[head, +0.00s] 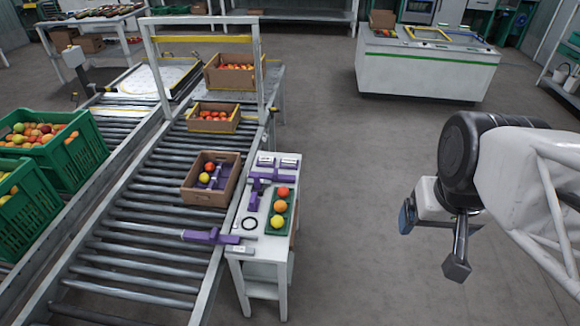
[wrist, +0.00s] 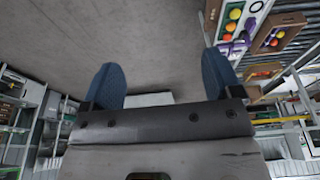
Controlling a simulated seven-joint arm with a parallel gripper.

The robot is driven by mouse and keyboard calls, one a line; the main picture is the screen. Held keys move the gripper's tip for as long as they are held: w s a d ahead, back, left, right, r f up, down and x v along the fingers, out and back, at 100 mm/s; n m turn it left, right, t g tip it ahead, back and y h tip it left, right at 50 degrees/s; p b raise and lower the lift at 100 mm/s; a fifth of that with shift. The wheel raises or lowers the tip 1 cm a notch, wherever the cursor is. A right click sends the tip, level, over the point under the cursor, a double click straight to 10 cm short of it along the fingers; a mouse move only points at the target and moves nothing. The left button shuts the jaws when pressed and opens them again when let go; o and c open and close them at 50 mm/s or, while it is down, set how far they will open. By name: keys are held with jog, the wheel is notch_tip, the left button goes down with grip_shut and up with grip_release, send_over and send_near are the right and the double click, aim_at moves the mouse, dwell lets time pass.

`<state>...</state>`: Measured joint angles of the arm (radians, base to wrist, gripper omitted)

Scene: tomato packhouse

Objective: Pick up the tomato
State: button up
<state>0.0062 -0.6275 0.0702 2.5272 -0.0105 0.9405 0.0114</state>
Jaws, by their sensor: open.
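On the small white side table (head: 247,264), a green tray (head: 267,229) holds a red tomato (head: 283,192), an orange one (head: 280,206) and a yellow one (head: 277,222) in a row. A cardboard box (head: 207,196) on the roller conveyor holds a red tomato (head: 210,167) and a yellow one (head: 205,177) beside a purple piece. My gripper (head: 432,243) is open and empty, well to the right of the table above bare floor. In the wrist view its blue fingers (wrist: 162,78) are spread apart, with the tray's tomatoes (wrist: 231,27) small at top right.
Purple tools (head: 262,178) and a black ring (head: 249,223) lie on the side table. Another purple tool (head: 210,237) reaches over the conveyor's edge. Green crates (head: 82,160) of fruit stand at left. A white counter (head: 425,75) stands at the back. Open floor (head: 345,200) separates my gripper and the table.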

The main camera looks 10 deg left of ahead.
jog(key=w+a+n, duration=0.2)
jog(key=w, duration=0.7)
jog(key=w+a+n, duration=0.3)
jog(key=w, duration=0.6)
jog(key=n+g, duration=0.3)
jog(key=n, duration=1)
send_over(283, 188)
jog(key=f, duration=4)
jog(key=shift+s+d+f, duration=0.1)
jog(key=shift+d+f, duration=0.1)
jog(key=shift+d, duration=0.05)
jog(key=shift+a+f, duration=0.25)
jog(key=shift+f, duration=0.2)
jog(key=shift+f, duration=1.3)
